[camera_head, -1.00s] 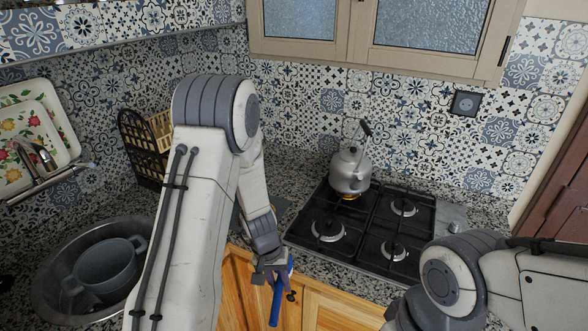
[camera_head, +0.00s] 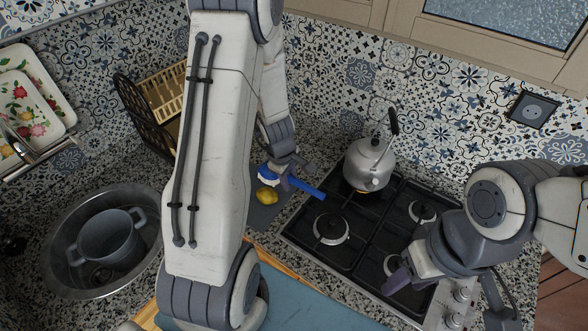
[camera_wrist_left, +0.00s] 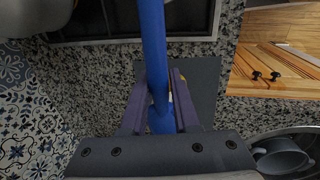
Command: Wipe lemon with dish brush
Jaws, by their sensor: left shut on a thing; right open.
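A yellow lemon (camera_head: 267,195) lies on a dark grey mat (camera_head: 264,216) on the counter, left of the stove. My left gripper (camera_head: 285,178) is shut on the blue handle of the dish brush (camera_head: 308,188). The brush's white bristle end is just above and beside the lemon in the head view; I cannot tell whether they touch. In the left wrist view the blue handle (camera_wrist_left: 153,50) runs between the purple fingers (camera_wrist_left: 158,103), and the lemon is mostly hidden. My right gripper (camera_head: 395,280) is open and empty over the stove's front.
A kettle (camera_head: 368,165) stands on the black gas stove (camera_head: 340,252), right of the brush. A sink (camera_head: 62,283) holding a grey pot (camera_head: 108,240) is at the left. A dark rack (camera_head: 145,118) stands against the tiled wall behind.

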